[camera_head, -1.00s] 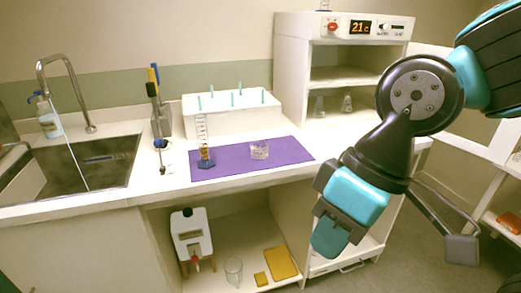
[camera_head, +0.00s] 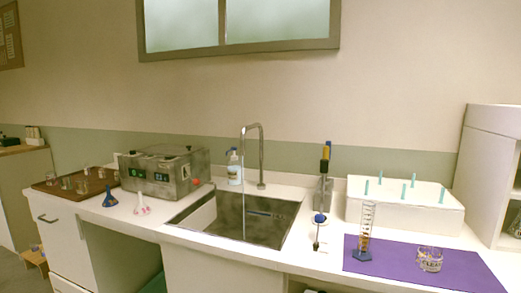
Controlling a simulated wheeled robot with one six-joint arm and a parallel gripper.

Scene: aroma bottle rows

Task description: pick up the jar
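A small clear glass jar or beaker (camera_head: 430,259) with markings stands upright on the purple mat (camera_head: 385,262) at the right of the counter. Several small clear glass jars (camera_head: 66,183) stand on a brown tray (camera_head: 53,189) at the far left end. I cannot tell which of these is the task's jar. My gripper is out of view, so its state does not show.
A measuring cylinder (camera_head: 366,232) with a blue base stands on the mat. A white peg rack (camera_head: 404,210) is behind it. The sink (camera_head: 236,222) with its tap is in the middle. A grey water bath (camera_head: 166,172) and two flasks (camera_head: 110,199) (camera_head: 141,206) are left of it.

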